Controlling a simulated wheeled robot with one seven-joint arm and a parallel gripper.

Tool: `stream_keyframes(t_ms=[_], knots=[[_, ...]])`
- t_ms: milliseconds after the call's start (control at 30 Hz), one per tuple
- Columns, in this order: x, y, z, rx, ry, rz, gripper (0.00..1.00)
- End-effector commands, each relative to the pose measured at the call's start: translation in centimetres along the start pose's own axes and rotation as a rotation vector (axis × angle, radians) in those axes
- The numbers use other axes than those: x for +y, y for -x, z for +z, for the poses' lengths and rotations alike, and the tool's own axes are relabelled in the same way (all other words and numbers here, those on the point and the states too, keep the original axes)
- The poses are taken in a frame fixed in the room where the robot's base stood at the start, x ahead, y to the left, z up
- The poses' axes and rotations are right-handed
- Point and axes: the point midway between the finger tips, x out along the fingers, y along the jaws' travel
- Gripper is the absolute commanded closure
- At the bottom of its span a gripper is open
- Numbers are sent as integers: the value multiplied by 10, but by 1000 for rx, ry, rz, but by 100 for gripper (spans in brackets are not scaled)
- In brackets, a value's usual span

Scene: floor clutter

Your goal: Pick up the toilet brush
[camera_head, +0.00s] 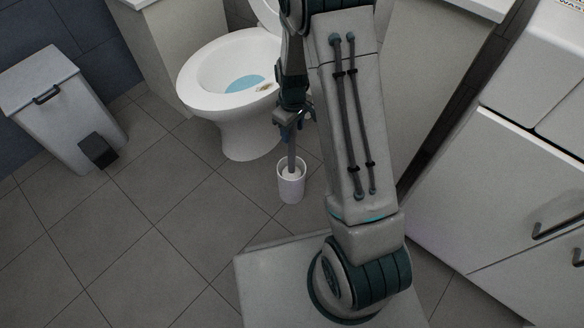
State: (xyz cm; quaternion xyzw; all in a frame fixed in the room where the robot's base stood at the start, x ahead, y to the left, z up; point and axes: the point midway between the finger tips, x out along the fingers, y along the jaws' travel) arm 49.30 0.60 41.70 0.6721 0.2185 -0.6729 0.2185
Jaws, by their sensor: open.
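The toilet brush (292,160) stands upright in a small white round holder (291,187) on the floor, in front of the toilet and a little right of it. Its grey handle rises out of the holder. My gripper (293,130) points down at the upper end of the handle. The jaws are open and the handle top lies between or just behind them; I cannot tell which. The gripper and wrist hide the top of the handle.
The white toilet (205,101) stands behind, its seat open. A grey pedal bin (62,115) is at the left by the wall. White cabinets (505,200) with dark handles fill the right side. The tiled floor at left and front is clear.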

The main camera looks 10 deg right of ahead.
Motion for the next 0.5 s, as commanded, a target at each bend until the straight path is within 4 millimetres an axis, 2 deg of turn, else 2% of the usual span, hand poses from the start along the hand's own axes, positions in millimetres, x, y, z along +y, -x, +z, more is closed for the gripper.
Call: stream_keyframes(t_ms=[167, 333, 367, 500], knots=[[0, 1, 0, 1, 0, 0, 52], [0, 1, 0, 1, 0, 0, 97], [0, 1, 0, 1, 0, 0, 100], [0, 1, 0, 1, 0, 0, 100]])
